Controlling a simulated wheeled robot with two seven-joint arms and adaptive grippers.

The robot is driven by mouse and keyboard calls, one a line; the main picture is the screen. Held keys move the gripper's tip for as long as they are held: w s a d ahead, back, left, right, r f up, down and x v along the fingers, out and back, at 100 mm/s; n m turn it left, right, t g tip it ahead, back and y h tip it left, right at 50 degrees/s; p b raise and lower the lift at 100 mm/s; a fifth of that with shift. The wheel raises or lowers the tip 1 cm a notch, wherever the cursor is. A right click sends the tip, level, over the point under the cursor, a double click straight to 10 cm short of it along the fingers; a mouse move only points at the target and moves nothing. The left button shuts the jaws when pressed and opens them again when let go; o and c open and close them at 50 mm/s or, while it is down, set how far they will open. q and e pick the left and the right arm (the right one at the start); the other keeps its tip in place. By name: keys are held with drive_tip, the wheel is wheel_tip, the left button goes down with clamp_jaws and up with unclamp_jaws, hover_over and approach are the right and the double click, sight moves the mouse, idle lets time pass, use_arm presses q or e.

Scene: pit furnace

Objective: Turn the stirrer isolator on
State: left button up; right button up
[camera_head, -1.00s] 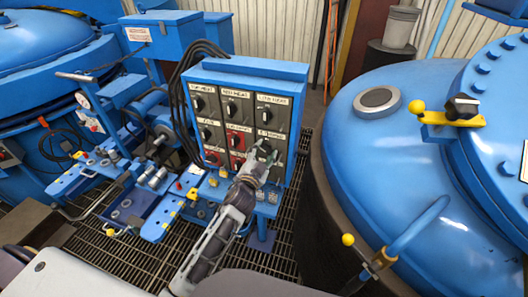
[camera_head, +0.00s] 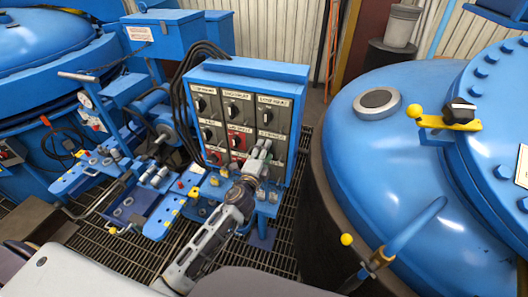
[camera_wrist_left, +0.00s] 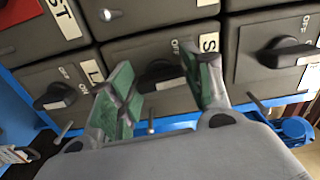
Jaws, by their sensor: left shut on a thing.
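The switch cabinet (camera_head: 247,72) is a blue box with rows of black rotary knobs on grey and red plates. My left gripper (camera_head: 260,150) is at the right column of its front, hiding part of the lower plates. In the left wrist view my left gripper (camera_wrist_left: 160,88) has its green-padded fingers on either side of a black knob (camera_wrist_left: 157,74), shut on it. That knob's plate carries an OFF mark and a label starting with S, the rest hidden by a finger. The knob's exact setting is partly hidden. My right gripper is not in view.
Neighbouring knobs (camera_wrist_left: 56,96) and (camera_wrist_left: 285,54) sit close on both sides of the fingers. A blue vessel (camera_head: 400,130) with yellow-tipped handles stands right of the cabinet. Black cables (camera_head: 180,90) hang on its left. A blue bench with fittings (camera_head: 160,228) lies below left.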

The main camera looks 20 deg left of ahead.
use_arm(q)
drive_tip(key=shift+m, duration=0.5)
drive_tip(key=o, duration=0.7)
drive_tip(key=shift+o, duration=0.2)
drive_tip(key=shift+s, duration=0.15)
drive_tip(key=s, duration=1.1)
drive_tip(key=shift+s+a, duration=0.2)
drive_tip(key=shift+s, duration=0.2)
drive_tip(key=shift+f, duration=0.15)
idle(0.5)
